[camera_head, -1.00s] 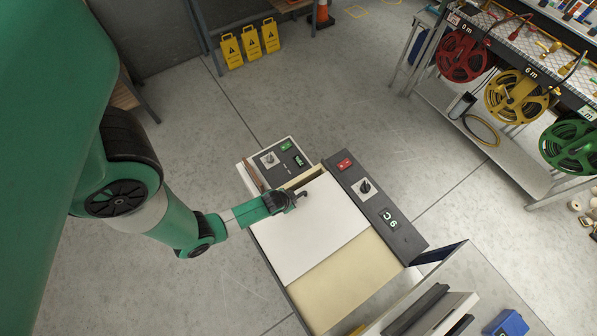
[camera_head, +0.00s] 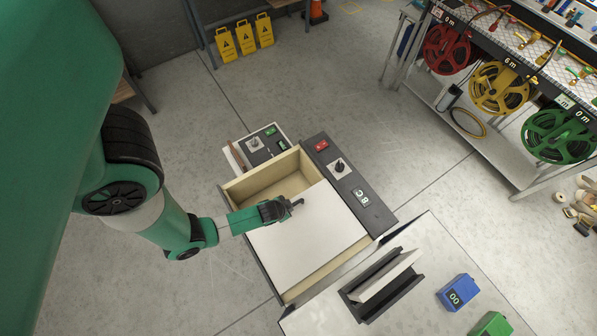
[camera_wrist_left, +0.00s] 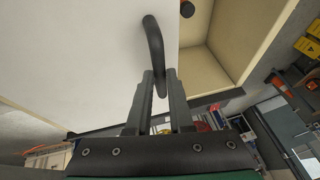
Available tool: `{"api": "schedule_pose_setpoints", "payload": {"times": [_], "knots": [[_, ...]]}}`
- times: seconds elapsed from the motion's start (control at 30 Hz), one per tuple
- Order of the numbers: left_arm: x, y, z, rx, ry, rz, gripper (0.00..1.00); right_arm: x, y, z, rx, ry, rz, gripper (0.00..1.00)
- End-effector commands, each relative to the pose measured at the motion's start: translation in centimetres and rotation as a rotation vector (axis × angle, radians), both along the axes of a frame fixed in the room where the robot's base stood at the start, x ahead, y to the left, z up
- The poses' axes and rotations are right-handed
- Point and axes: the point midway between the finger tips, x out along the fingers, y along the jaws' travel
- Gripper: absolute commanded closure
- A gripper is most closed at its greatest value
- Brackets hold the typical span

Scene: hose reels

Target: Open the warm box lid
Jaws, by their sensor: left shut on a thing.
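The warm box (camera_head: 258,176) is a cream, open-topped box with a dark control panel along its right side. Its flat white lid (camera_head: 322,228) covers the middle and near part, and the far end is uncovered, showing an empty-looking cream interior. A narrow cream strip shows at the near end. My left gripper (camera_head: 289,206) is over the lid, near its far edge, shut on the dark lid handle (camera_wrist_left: 154,42). In the left wrist view, the fingers (camera_wrist_left: 159,84) lie on either side of the bent handle bar. My right gripper is not in view.
A light table (camera_head: 415,265) with a dark V-shaped holder (camera_head: 372,290), a blue box (camera_head: 457,292) and a green box (camera_head: 491,325) stands at the near right. A bench with red, yellow and green hose reels (camera_head: 500,88) is at the upper right. Open floor lies between.

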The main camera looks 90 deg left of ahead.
Motion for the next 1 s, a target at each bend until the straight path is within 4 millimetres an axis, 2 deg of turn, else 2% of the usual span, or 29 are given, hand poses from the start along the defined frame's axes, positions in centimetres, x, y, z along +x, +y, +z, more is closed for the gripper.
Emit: {"api": "schedule_pose_setpoints", "payload": {"times": [0.1, 0.13, 0.27, 0.3, 0.57, 0.67, 0.77, 1.0], "knots": [[0.0, 0.0, -0.1, -0.001, 0.002, 0.0, 1.0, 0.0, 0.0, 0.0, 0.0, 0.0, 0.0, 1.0], [-0.1, 0.0, -0.1, -0.001, 0.002, 0.0, 0.77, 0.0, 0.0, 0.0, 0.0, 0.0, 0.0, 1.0], [-0.1, 0.0, -0.1, -0.001, 0.002, 0.0, 0.53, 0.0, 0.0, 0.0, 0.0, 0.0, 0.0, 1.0], [-0.1, 0.0, -0.1, -0.001, 0.002, 0.0, 0.5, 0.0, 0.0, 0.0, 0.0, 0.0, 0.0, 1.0], [-0.1, 0.0, 0.0, -0.001, 0.002, 0.0, 0.5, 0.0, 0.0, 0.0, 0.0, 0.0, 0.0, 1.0], [-0.2, -0.3, 0.8, 0.0, 0.002, -0.001, 0.5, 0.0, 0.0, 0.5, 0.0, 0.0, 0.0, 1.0], [-0.6, -0.8, 2.4, 0.0, 0.002, -0.003, 0.5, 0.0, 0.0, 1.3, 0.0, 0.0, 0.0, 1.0], [-2.0, -2.8, 7.6, -0.001, 0.001, -0.004, 0.5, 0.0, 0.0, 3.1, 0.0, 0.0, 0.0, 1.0]]}}
